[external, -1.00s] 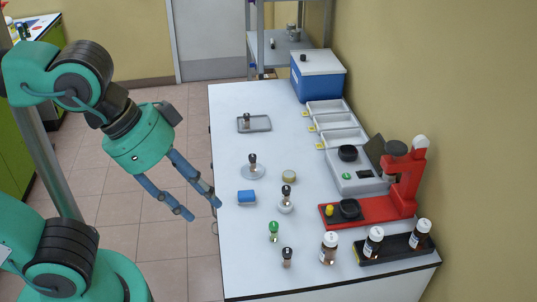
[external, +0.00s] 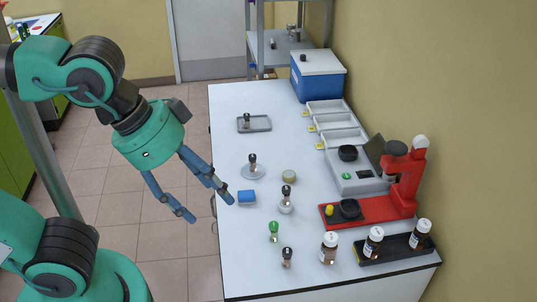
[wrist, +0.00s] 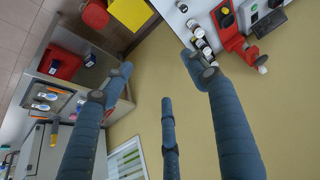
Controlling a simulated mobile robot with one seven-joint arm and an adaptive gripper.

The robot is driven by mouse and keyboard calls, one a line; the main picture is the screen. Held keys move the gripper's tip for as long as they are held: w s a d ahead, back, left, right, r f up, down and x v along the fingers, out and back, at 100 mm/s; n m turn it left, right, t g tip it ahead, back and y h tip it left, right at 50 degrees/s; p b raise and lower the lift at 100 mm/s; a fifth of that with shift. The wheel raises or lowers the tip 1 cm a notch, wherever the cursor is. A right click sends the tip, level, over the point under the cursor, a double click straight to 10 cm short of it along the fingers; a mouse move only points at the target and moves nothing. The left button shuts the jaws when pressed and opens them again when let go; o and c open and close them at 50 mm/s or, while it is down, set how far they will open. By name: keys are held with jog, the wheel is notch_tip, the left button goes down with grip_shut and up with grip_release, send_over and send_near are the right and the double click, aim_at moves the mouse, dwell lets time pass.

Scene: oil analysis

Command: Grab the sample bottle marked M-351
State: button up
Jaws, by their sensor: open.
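Three brown bottles with white labels stand at the table's front right: one on the bare table (external: 329,247), and two in a black rack, the middle bottle (external: 374,242) and the right bottle (external: 420,233). Their markings are too small to read, so I cannot tell which is M-351. My gripper (external: 209,207) is open and empty at the table's left edge, well left of the bottles. In the wrist view my open gripper (wrist: 160,78) has nothing between its fingers. Small bottles show near its right finger there, partly hidden.
White trays (external: 333,121) and a blue box (external: 319,83) stand farther back. The table's front left is clear.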

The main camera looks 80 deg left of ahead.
jog(key=w+a+f+n+g, duration=0.1)
jog(key=w+a, duration=0.1)
jog(key=w, duration=0.7)
jog(key=n+g+p, duration=0.3)
jog(key=n+g, duration=0.1)
send_over(332, 236)
notch_tip(332, 236, down, 24)
jog(key=shift+s+r, duration=0.1)
jog(key=shift+s, duration=0.05)
jog(key=shift+f, duration=0.4)
notch_tip(332, 236, down, 8)
jog(key=shift+r+b, duration=0.1)
jog(key=shift+b, duration=0.2)
jog(key=shift+f, duration=0.4)
